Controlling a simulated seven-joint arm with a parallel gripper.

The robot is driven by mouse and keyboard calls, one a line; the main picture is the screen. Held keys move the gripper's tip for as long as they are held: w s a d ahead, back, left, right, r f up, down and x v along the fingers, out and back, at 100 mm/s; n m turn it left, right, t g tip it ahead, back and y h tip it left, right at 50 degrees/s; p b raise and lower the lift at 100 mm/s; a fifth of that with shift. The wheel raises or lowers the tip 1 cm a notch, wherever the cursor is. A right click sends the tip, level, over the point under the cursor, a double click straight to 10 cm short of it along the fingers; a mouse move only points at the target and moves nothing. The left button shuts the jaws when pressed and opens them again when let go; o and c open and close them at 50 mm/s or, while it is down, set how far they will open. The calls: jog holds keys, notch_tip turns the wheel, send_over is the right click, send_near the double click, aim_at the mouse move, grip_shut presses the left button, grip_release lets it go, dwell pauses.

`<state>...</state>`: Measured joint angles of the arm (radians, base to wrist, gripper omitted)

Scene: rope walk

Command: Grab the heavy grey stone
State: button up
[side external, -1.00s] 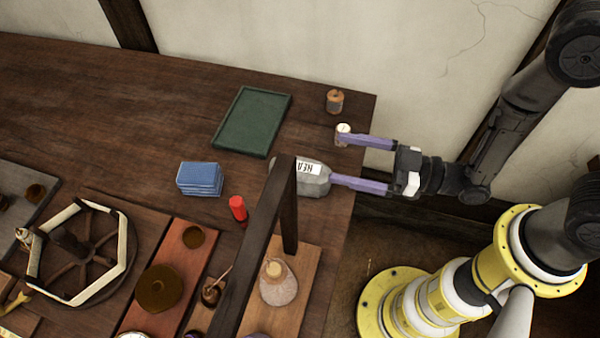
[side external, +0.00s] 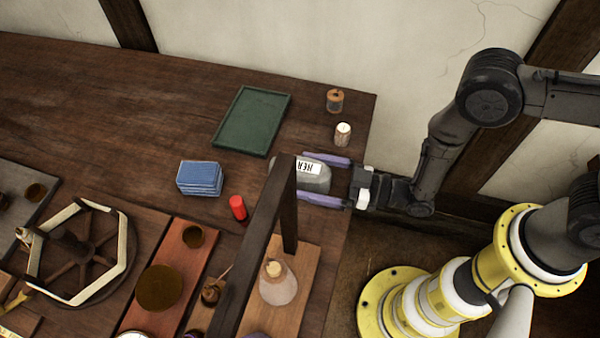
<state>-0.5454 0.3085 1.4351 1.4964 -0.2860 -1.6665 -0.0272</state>
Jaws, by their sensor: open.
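The grey stone (side external: 317,181) with a white label with black letters lies on the table near its right edge. The dark wooden frame post hides part of its left side. My gripper (side external: 325,180) is open, with one purple finger on the far side of the stone and the other on the near side. The stone is between the fingers. I cannot tell whether either finger touches it.
A dark wooden frame (side external: 289,200) stands close left of the stone. A white-topped spool (side external: 342,134) and a brown spool (side external: 335,100) stand behind.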

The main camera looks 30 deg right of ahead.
jog(key=shift+w+a, duration=0.25)
jog(key=shift+c, duration=0.2)
grip_shut()
jog(key=shift+r, duration=0.2)
